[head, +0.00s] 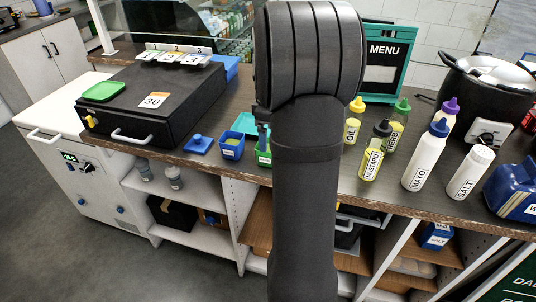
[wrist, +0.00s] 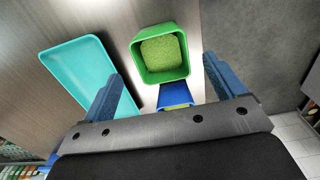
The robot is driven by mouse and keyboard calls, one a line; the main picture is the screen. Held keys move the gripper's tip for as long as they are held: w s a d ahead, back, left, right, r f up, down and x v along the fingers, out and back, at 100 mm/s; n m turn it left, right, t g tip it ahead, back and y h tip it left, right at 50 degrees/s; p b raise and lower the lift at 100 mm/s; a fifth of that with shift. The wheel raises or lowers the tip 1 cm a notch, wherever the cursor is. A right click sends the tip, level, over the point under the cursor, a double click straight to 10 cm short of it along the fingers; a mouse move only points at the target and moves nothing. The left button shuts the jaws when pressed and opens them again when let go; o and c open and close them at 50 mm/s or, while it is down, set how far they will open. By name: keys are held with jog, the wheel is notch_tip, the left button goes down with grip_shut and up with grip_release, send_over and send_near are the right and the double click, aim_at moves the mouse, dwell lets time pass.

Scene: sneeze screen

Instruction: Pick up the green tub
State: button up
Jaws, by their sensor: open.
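The green tub (wrist: 160,74) is a square open container with green grainy contents. In the wrist view it stands upright at top centre, ahead of my gripper (wrist: 160,72). The two blue fingers are apart, one on each side of the tub in the picture, with nothing held. I cannot tell how far above it they are. In the head view the green tub (head: 264,158) is at the counter's front edge, partly hidden by my arm. One blue fingertip of my gripper (head: 263,134) shows just above it; the other is hidden.
A blue tub (head: 232,150) stands left of the green tub, with a blue lid (head: 198,145) further left. A teal tray (wrist: 75,72) lies close by. A black box (head: 150,103) carries a green lid (head: 104,91). Several bottles, including mayo (head: 425,160), stand to the right.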

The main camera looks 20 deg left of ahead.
notch_tip(320, 180, down, 8)
jog(key=shift+s+a+f, duration=0.1)
jog(key=c, duration=1.1)
jog(key=shift+r, duration=0.7)
notch_tip(320, 180, up, 3)
jog(key=shift+f, duration=0.1)
jog(key=s+d+r, duration=0.2)
jog(key=d+r, duration=0.5)
jog(key=d, duration=0.4)
jog(key=shift+d, duration=0.25)
